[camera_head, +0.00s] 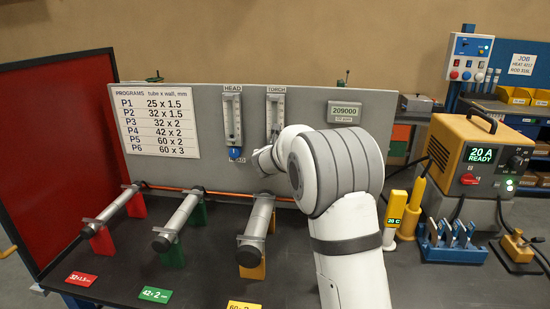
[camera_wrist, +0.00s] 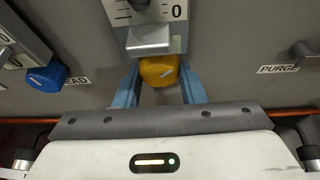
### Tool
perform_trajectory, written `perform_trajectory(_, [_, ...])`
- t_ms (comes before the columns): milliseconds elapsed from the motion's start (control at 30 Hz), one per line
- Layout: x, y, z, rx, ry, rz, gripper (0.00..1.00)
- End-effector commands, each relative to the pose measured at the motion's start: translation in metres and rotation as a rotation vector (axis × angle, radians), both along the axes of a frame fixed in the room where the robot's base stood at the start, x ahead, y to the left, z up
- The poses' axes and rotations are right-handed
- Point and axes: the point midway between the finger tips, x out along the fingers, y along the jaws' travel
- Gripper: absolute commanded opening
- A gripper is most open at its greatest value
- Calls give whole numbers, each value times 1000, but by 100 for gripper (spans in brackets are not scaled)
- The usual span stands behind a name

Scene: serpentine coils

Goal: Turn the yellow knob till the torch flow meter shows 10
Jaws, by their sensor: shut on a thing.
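The yellow knob (camera_wrist: 158,71) is in the wrist view, at the foot of the torch flow meter; my arm hides it in the head view. My gripper (camera_wrist: 158,82) is shut on it, one blue finger at each side. The torch flow meter (camera_head: 275,113) is the right one of two upright gauges on the grey panel. The wrist view shows only its lower end (camera_wrist: 158,14), with a 0 at the bottom of the scale and a grey block below. Its reading is too small to tell in the head view.
The blue knob (camera_wrist: 45,77) of the head flow meter (camera_head: 232,117) is close on the left. A PURGE fitting (camera_wrist: 303,52) sticks out on the right. Below, tubes (camera_head: 180,215) lie on coloured stands, with an orange hose behind. A yellow welding unit (camera_head: 478,155) stands at right.

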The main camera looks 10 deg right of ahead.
Motion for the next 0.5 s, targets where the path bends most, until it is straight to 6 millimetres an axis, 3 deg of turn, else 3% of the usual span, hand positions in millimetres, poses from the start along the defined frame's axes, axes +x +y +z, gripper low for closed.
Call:
perform_trajectory(167, [0,0,0,0,0,-1,14])
perform_trajectory(500, [0,0,-8,104,-36,-1,13])
